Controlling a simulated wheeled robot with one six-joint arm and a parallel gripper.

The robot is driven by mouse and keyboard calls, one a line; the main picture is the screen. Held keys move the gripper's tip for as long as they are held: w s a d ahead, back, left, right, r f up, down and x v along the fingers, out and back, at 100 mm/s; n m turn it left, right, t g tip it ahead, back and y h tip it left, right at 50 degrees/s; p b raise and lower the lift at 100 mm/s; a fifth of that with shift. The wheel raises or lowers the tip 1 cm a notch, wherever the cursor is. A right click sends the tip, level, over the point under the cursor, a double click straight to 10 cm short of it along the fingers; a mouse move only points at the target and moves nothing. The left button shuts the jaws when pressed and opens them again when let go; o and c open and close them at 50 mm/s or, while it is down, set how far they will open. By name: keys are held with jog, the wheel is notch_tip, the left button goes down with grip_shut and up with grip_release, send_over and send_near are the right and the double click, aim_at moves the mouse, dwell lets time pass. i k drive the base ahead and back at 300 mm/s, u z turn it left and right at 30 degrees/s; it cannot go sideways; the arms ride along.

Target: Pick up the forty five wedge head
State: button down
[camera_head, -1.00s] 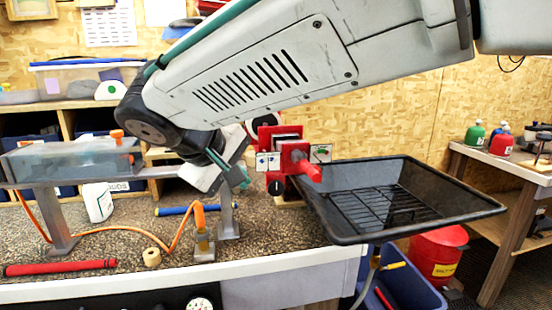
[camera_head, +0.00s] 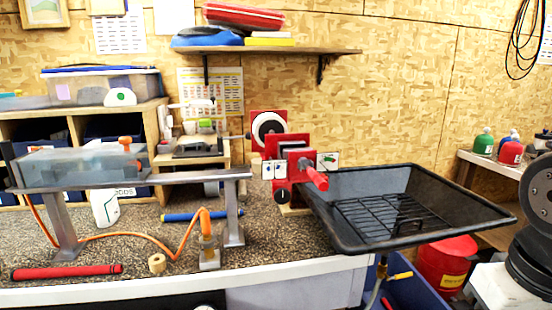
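I cannot pick out a wedge head for sure, and no label for one is readable. A small dark curved shape (camera_head: 408,223) sits at the front right of the wire rack (camera_head: 375,212), inside the black tray (camera_head: 350,239); it is too dark to tell what it is. My gripper is out of view. Only a dark joint and pale link of my arm show at the right edge.
A red clamp machine (camera_head: 290,165) stands left of the tray. The bench holds a red grip (camera_head: 66,272), a blue grip (camera_head: 193,214), a tape roll (camera_head: 157,264) and a metal stand with a clear box (camera_head: 70,168). A red bucket (camera_head: 443,264) stands below the tray.

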aim_at(189, 143)
jog(key=z, duration=0.75)
jog(key=k, duration=0.55)
jog(key=u, duration=2.05)
jog(key=i, duration=1.7)
jog(key=z, duration=0.9)
